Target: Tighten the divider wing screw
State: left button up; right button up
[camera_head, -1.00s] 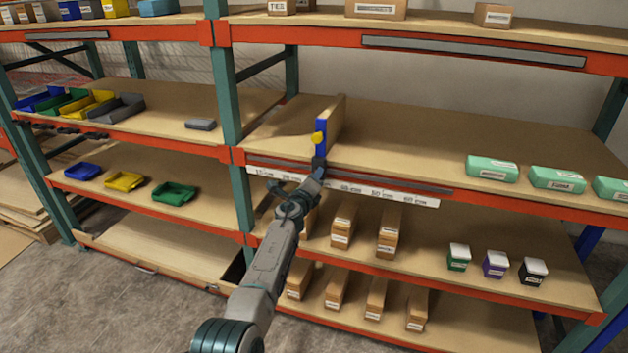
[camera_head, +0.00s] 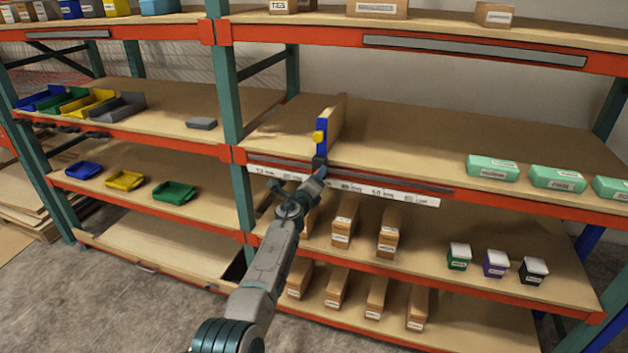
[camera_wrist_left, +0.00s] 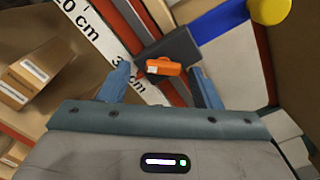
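The divider (camera_head: 334,124) is an upright wooden board with a blue front edge and a yellow knob (camera_head: 319,137), standing on the middle shelf. At its foot is a dark clamp block (camera_head: 319,162); the block also shows in the left wrist view (camera_wrist_left: 181,47). An orange wing screw (camera_wrist_left: 163,67) sits on that block. My left gripper (camera_wrist_left: 161,82) is open, one finger on each side of the wing screw, with visible gaps. In the head view the left gripper (camera_head: 317,176) is at the shelf's front edge, below the knob. My right gripper is not in view.
A white centimetre scale strip (camera_head: 398,197) runs along the orange shelf beam. Green boxes (camera_head: 493,167) stand at the right of the middle shelf. Brown boxes (camera_head: 344,222) are on the shelf below, near my arm.

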pick_arm(q)
jog(key=shift+r, duration=0.15)
jog(key=p+v, duration=0.8)
jog(key=v, duration=0.2)
jog(key=shift+s+a+p, duration=0.15)
jog(key=shift+s+p, duration=0.2)
jog(key=shift+s, duration=0.05)
